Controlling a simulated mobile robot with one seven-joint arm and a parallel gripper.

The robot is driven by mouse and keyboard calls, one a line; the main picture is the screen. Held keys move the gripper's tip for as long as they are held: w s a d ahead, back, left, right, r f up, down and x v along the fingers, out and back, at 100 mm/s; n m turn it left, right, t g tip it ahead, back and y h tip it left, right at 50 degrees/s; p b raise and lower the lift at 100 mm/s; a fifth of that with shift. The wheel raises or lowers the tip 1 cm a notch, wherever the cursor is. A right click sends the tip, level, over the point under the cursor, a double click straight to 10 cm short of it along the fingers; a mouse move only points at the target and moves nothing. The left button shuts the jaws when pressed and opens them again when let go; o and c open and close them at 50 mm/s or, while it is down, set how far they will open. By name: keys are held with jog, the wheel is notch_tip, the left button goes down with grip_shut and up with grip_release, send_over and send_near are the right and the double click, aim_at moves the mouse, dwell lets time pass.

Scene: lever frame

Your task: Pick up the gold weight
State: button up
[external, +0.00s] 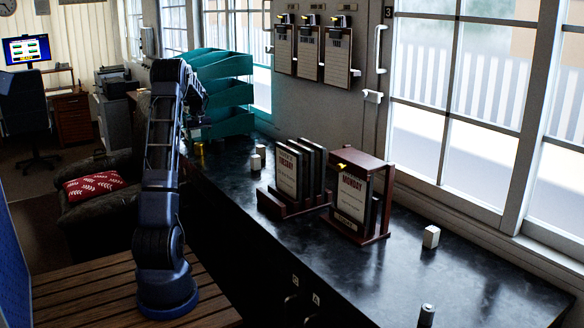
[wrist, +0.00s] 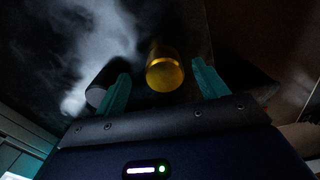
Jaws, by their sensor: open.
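The gold weight (wrist: 165,72) is a small shiny yellow cylinder on the dark counter. In the wrist view it lies between and slightly beyond the fingertips. My gripper (wrist: 161,80) is open, with one teal finger on each side of the weight and a visible gap to each. In the external view a small gold shape (external: 198,149) shows at the counter's far left end, below my arm's end. My fingers are hard to make out there against the teal trays. Whether the weight sits within the fingers' depth is unclear.
Teal stacked trays (external: 222,95) rise beside my arm's end. The counter's front right is mostly clear.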

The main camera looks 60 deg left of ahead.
aim_at(199, 143)
jog(key=f, duration=0.4)
jog(key=shift+s+a+f, duration=0.1)
jog(key=shift+s+a, duration=0.05)
jog(key=shift+a, duration=0.15)
jog(key=c, duration=1.3)
jog(key=shift+o, duration=0.2)
